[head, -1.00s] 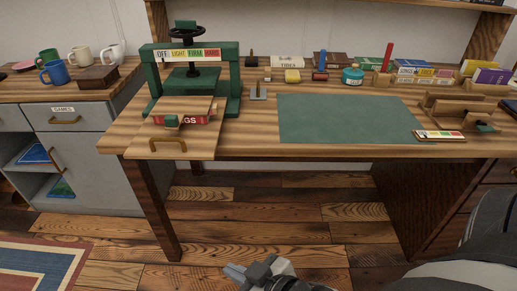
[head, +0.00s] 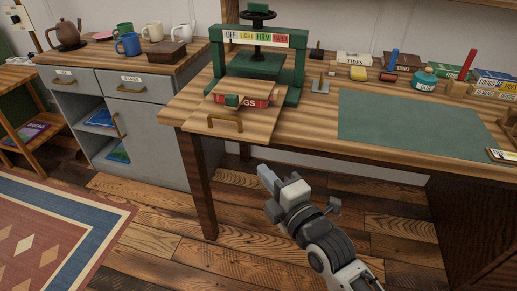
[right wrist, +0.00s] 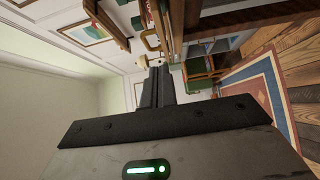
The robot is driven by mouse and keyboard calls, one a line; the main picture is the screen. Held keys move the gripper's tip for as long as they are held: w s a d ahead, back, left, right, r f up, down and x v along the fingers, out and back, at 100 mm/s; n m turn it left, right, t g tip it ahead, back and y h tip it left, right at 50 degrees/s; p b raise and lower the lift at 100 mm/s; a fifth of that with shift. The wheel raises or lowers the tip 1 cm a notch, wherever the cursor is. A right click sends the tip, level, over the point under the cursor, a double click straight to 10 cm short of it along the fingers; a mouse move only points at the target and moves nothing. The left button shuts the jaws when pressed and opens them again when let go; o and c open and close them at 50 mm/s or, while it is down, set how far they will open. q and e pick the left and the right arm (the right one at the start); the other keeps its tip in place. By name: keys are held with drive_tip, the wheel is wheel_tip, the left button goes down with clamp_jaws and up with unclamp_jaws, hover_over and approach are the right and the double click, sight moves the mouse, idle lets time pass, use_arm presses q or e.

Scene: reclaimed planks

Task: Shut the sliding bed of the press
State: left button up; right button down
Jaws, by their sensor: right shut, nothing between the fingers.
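The green press (head: 217,55) stands on the wooden bench at the upper middle of the head view. Its wooden sliding bed (head: 258,128) is out toward the front, past the bench's front edge, with a brass handle (head: 225,123) on its front part. A red book (head: 258,101) with a wooden board (head: 238,90) over it lies on the bed. My right gripper (head: 264,172) is shut and empty, below and in front of the bed, apart from it. Its closed fingers also show in the right wrist view (right wrist: 157,86). My left gripper is not in view.
A grey cabinet (head: 150,124) with mugs on top stands left of the bench. A green mat (head: 410,122) and several small tools and books lie right of the press. The bench leg (head: 197,185) stands below the bed. The floor in front is clear.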

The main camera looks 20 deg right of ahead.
sight(250, 139)
use_arm(q)
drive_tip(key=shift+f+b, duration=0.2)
drive_tip(key=shift+b, duration=0.25)
use_arm(e)
drive_tip(key=shift+w+d, duration=0.2)
drive_tip(key=shift+w, duration=1.25)
drive_tip(key=shift+w+d, duration=0.2)
drive_tip(key=shift+w, duration=1.3)
drive_tip(key=shift+w+d, duration=0.2)
drive_tip(key=shift+w, duration=1.25)
